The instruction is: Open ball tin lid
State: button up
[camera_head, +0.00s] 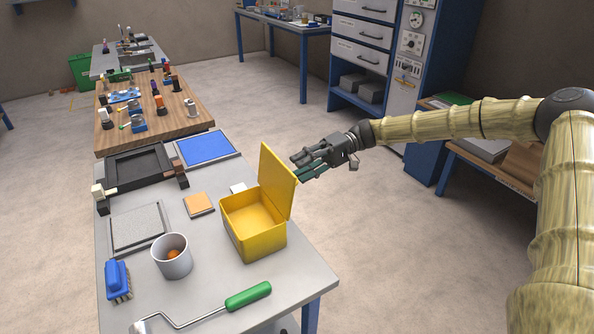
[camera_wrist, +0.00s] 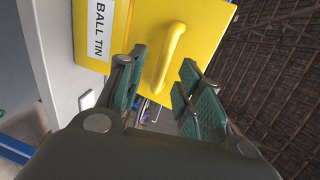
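The yellow ball tin (camera_head: 253,224) stands on the grey table with its lid (camera_head: 277,181) raised to about upright, so its empty-looking inside shows. My gripper (camera_head: 305,170) is at the right side of the raised lid. In the wrist view my gripper (camera_wrist: 160,95) has its fingers apart, with the handle between and just beyond them. I cannot tell whether a finger touches the handle or lid.
On the grey table (camera_head: 205,285) are a white cup (camera_head: 172,257) holding an orange ball, a blue brush (camera_head: 117,281), a green-handled roller (camera_head: 247,296), an orange pad (camera_head: 199,204) and a black tray (camera_head: 140,168). The floor right of the table is clear.

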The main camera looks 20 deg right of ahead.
jog(key=v, duration=0.9)
jog(key=shift+d, duration=0.25)
